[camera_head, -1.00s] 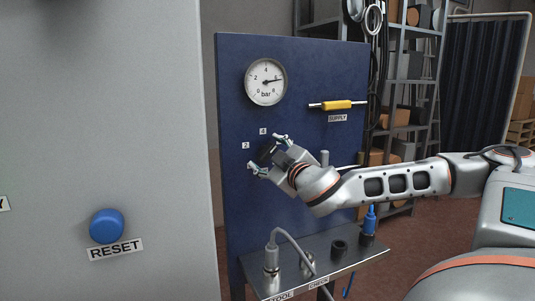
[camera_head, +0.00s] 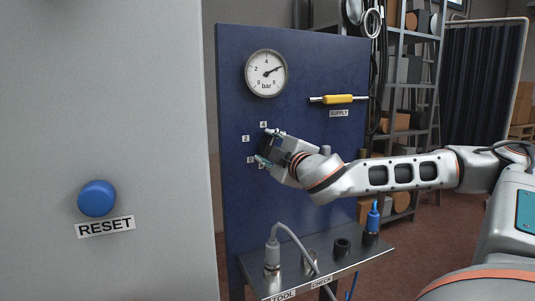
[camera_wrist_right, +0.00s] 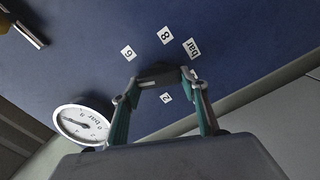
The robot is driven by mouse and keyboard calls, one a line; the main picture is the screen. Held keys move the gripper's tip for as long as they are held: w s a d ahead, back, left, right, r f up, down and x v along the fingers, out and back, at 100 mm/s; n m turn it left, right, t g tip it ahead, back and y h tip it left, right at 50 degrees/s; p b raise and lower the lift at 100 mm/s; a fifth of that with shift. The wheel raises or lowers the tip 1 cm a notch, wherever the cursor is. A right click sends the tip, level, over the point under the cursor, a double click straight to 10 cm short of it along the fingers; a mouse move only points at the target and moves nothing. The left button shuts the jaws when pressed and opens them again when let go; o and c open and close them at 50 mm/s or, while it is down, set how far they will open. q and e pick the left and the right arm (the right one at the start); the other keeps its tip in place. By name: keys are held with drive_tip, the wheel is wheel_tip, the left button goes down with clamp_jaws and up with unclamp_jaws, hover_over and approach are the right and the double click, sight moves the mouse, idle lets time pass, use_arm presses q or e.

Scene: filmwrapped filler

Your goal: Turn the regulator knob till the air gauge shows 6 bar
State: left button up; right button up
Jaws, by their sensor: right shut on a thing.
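The air gauge (camera_head: 266,73) is a round white dial high on the blue panel. Its needle points up and right, at about the 6 mark; the exact value is hard to read. The gauge also shows tilted in the right wrist view (camera_wrist_right: 83,125). The dark regulator knob (camera_wrist_right: 158,79) sits between the two fingers of my right gripper (camera_wrist_right: 162,96) in the right wrist view, and the gripper is shut on it. In the head view my right gripper (camera_head: 266,144) mostly hides the knob. My left gripper is not in view.
Number labels ring the knob, among them 2 (camera_head: 245,139) and 4 (camera_head: 263,125). A yellow-handled supply valve (camera_head: 338,99) is at upper right. A metal shelf (camera_head: 325,257) with a cable and fittings juts out below. A grey cabinet with a blue RESET button (camera_head: 97,198) stands left.

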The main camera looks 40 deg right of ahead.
idle(0.3)
drive_tip(key=o, duration=1.1)
